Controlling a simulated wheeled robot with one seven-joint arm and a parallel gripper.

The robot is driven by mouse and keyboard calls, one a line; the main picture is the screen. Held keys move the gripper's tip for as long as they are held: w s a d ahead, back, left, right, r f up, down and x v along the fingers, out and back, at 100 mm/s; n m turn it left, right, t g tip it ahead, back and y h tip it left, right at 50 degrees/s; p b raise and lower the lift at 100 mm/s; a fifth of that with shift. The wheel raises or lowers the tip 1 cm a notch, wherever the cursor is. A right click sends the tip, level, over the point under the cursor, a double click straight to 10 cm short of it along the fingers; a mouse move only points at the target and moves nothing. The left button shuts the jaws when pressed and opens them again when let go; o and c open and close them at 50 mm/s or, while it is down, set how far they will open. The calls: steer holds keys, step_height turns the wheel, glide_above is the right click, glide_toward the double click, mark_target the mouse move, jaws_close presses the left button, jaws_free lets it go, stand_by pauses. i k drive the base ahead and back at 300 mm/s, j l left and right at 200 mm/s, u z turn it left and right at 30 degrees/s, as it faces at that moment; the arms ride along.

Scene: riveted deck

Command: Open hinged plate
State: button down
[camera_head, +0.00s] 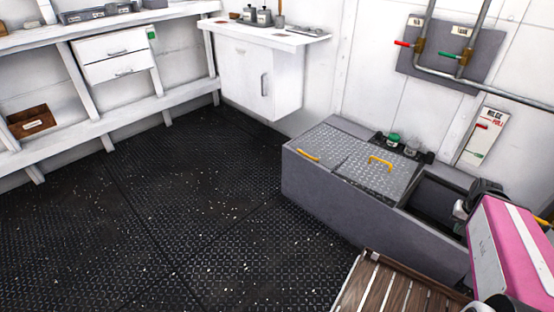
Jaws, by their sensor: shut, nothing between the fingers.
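A long grey bench-like box (318,192) stands against the right wall. Two silver tread-patterned plates lie flat on its top: a left plate (330,143) with a yellow handle (308,155) near its front edge, and a right plate (372,182) with a yellow handle (380,163). I cannot tell which one is hinged. Both look closed. To their right is a dark open recess (435,203) in the box. Pink and dark parts, apparently of my arm, show at the right edge. No gripper fingers can be made out.
Small green and dark items (393,139) stand along the box's back edge. A slatted wooden surface (390,290) is at the bottom right. Pipes with red and green levers (440,50) are on the wall above. The dark deck (180,220) left of the box is clear.

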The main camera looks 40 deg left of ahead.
mark_target(327, 144)
steer(key=u, duration=1.5)
steer(key=i, duration=0.45)
